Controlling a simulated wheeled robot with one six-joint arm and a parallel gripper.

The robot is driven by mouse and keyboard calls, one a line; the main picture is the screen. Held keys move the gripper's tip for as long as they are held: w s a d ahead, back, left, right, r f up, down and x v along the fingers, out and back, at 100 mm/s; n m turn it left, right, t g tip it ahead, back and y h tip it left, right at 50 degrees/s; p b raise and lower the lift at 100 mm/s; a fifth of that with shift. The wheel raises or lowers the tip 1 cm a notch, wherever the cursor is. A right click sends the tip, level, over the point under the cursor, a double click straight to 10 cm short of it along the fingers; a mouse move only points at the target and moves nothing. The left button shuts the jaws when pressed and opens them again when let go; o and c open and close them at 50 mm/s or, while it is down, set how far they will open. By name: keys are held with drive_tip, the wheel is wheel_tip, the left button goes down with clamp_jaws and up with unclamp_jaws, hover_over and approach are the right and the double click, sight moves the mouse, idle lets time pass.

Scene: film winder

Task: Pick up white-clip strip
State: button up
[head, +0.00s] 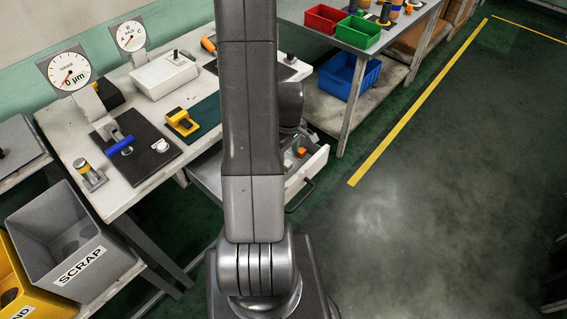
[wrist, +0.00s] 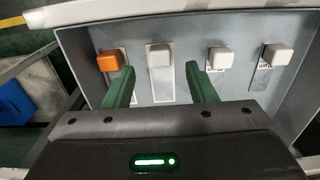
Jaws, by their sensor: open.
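In the wrist view, strips hang in a row in a grey drawer (wrist: 85,35), each with a block-shaped clip on top. The leftmost clip is orange (wrist: 108,61). A pale, whitish clip (wrist: 159,55) on a strip (wrist: 161,86) comes second. Two more pale clips, a third (wrist: 221,58) and a fourth (wrist: 281,54), sit to its right; their exact shades are hard to tell apart. My gripper (wrist: 160,70) is open and empty, its green fingers on either side of the second strip in the picture. Contact is not visible. In the head view my arm hides the gripper.
The open drawer (head: 319,163) juts out below the workbench in the head view. The bench holds gauges, a dark mat with a blue-handled tool (head: 121,146) and a yellow device (head: 182,122). A scrap bin (head: 40,222) stands at left. Floor at right is clear.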

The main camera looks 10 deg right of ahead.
sight(287, 162)
drive_tip(key=shift+w+a+f+p, duration=0.15)
drive_tip(key=shift+f+p, duration=0.15)
drive_tip(key=shift+f, duration=1.05)
drive_tip(key=shift+w+f+p, duration=0.1)
drive_tip(key=shift+f+p, duration=0.2)
drive_tip(key=shift+f, duration=1)
drive_tip(key=shift+c, duration=0.2)
drive_tip(key=c, duration=1)
